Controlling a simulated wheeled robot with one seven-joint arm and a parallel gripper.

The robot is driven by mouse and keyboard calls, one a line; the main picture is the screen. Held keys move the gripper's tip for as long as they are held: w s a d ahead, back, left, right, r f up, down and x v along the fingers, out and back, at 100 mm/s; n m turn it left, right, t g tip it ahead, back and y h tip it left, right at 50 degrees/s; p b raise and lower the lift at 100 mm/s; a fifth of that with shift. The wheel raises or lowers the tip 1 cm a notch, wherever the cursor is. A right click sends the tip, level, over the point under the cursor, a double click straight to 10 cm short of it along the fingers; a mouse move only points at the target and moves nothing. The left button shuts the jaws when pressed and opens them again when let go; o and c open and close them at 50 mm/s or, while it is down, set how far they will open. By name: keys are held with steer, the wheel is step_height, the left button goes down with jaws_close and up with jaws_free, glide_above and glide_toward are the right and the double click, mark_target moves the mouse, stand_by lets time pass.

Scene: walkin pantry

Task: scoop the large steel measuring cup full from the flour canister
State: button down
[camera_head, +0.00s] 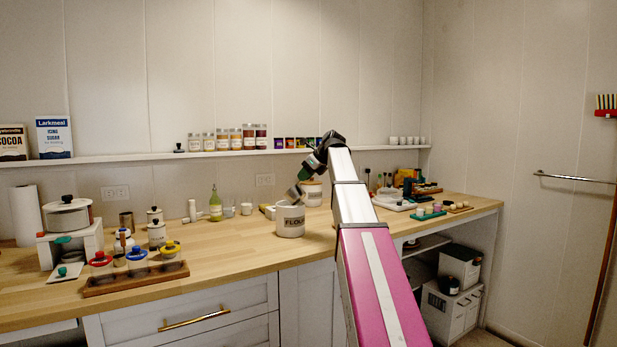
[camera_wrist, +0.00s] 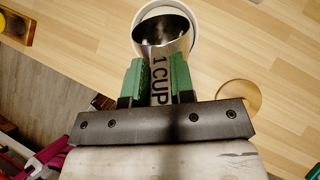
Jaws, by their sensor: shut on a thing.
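The white flour canister (camera_head: 290,222), marked FLOUR, stands open on the wooden counter. In the wrist view its white rim (camera_wrist: 187,10) shows behind the cup. The steel measuring cup (camera_wrist: 163,40), marked 1 CUP, is between the green fingers of my gripper (camera_wrist: 155,84), which is shut on its handle. In the head view the cup (camera_head: 294,193) is tilted just above the canister's mouth. I see a dark, shiny inside near the cup's mouth; its bottom is hidden. The flour in the canister cannot be made out.
A round wooden lid (camera_wrist: 239,98) lies on the counter right of the canister in the wrist view. Another white canister (camera_head: 312,194) stands behind. A green-tinted bottle (camera_head: 215,204) and small cups stand to the left. A wooden tray (camera_head: 135,278) with colourful-lidded jars is at front left.

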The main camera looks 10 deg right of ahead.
mark_target(304, 193)
steer(key=shift+w+a+g+h, duration=0.2)
steer(key=shift+w+g+h, duration=0.1)
steer(key=shift+s+f, duration=0.1)
steer(key=shift+f, duration=0.1)
steer(key=shift+w+a+f, duration=0.1)
steer(key=shift+a+f, duration=0.05)
steer(key=shift+f, duration=0.75)
steer(key=shift+w+a+f, duration=0.1)
steer(key=shift+f, duration=0.8)
steer(key=shift+w+a+f, duration=0.1)
steer(key=shift+a+f, duration=0.05)
steer(key=shift+f, duration=0.75)
steer(key=shift+w+r, duration=0.1)
steer(key=shift+s+d+f+t+y, duration=0.4)
steer(key=shift+s+f+t+y, duration=0.1)
steer(key=shift+f, duration=0.2)
steer(key=shift+w+r, duration=0.1)
steer(key=shift+r, duration=0.1)
